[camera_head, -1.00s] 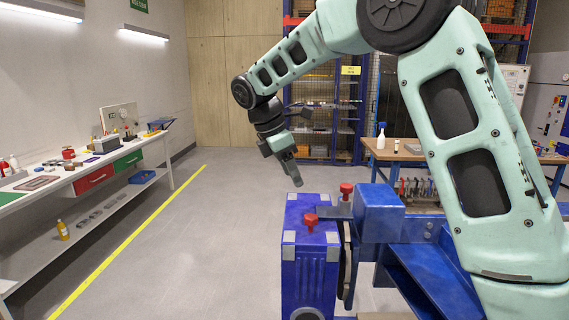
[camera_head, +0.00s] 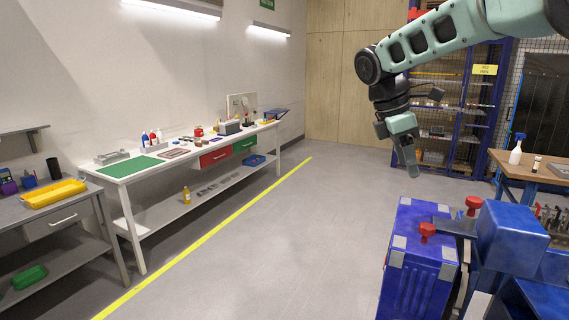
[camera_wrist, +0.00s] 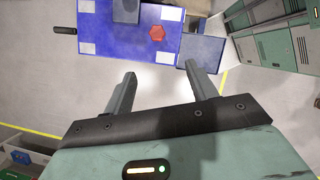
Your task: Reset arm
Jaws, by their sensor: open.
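My gripper (camera_head: 411,160) hangs from my arm above the left end of the blue rotary jig, pointing down. In the wrist view my gripper (camera_wrist: 160,84) has its two fingers spread apart with nothing between them.
A white workbench (camera_head: 128,175) with drawers and small items runs along the left wall. A grey table with a yellow tray (camera_head: 54,193) stands at the far left. A wooden table (camera_head: 530,172) with a spray bottle (camera_head: 516,149) is at the right. The floor between is clear.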

